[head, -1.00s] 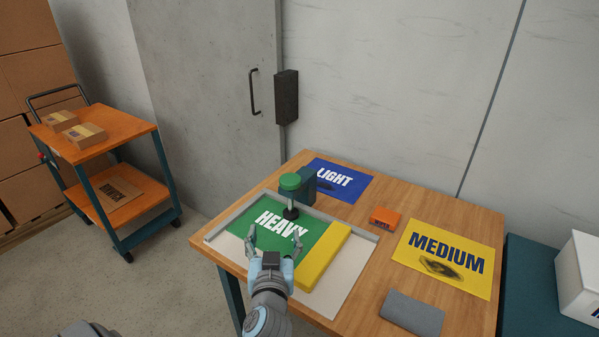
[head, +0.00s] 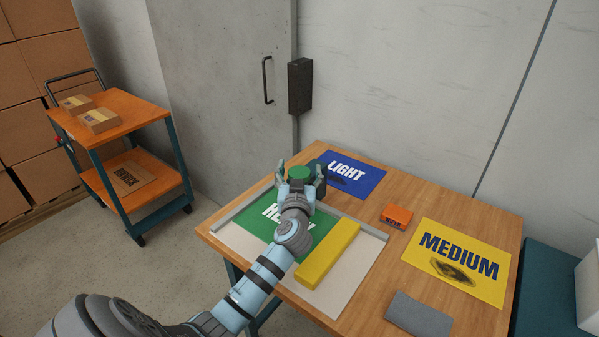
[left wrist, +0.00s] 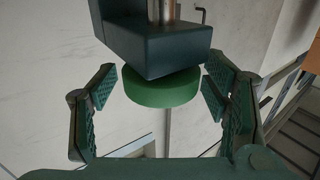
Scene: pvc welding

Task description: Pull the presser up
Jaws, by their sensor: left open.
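The presser shows a round green head (head: 299,173) near the back of the wooden table, mostly hidden behind my left gripper in the head view. My left gripper (head: 301,176) is open, with its fingers on either side of the green head. In the left wrist view the green disc (left wrist: 162,88) sits between the open fingers (left wrist: 160,92), just under a dark teal block (left wrist: 150,45) with a metal rod. I see gaps between the fingers and the disc. My right gripper is in neither view.
A green HEAVY sheet (head: 268,229) and a yellow bar (head: 328,256) lie in a pale framed tray (head: 238,244). A blue LIGHT sheet (head: 366,182), an orange box (head: 396,216), a yellow MEDIUM sheet (head: 420,262) and a grey pad (head: 414,314) lie on the table.

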